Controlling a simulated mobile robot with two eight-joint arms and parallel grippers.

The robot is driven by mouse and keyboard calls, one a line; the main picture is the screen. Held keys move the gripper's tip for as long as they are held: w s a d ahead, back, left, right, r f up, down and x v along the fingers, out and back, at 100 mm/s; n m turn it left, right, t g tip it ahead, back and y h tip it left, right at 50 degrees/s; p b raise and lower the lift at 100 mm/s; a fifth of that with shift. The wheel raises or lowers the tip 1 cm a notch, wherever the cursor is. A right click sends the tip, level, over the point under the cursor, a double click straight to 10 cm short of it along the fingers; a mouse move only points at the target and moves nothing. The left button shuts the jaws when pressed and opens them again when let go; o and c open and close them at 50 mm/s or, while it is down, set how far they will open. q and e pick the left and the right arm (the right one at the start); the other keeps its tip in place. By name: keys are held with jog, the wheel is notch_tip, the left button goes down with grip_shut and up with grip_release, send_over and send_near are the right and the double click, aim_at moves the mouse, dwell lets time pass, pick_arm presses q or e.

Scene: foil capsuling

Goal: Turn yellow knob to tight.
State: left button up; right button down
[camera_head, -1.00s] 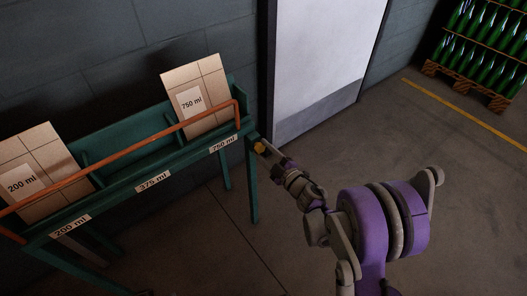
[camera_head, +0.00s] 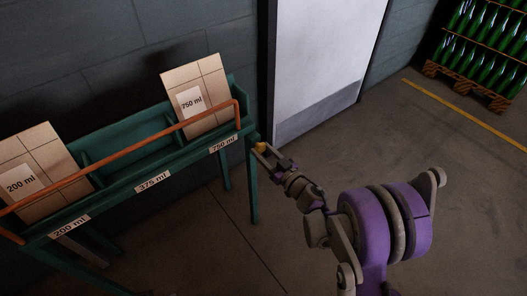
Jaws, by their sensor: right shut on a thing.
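The yellow knob (camera_head: 261,147) is small and sits at the right end of the green rack (camera_head: 253,190), near the 750 ml label. My right gripper (camera_head: 264,150) reaches it from the lower right and is shut on it. The fingers hide part of the knob, and any tight marking is too small to make out. My left gripper is not in view.
The rack holds a 200 ml carton (camera_head: 42,160) and a 750 ml carton (camera_head: 199,92) behind an orange rail (camera_head: 150,138). The 375 ml bay is empty. A pale door (camera_head: 322,60) stands behind. Green bottles (camera_head: 488,45) are stacked on a pallet at the upper right. The floor between is clear.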

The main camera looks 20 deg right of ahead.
jog(key=shift+m, duration=1.3)
jog(key=shift+c, duration=1.6)
grip_release()
jog(key=p+v, duration=0.1)
jog(key=v, duration=1)
jog(key=shift+w+r, duration=0.1)
jog(key=shift+r, duration=0.05)
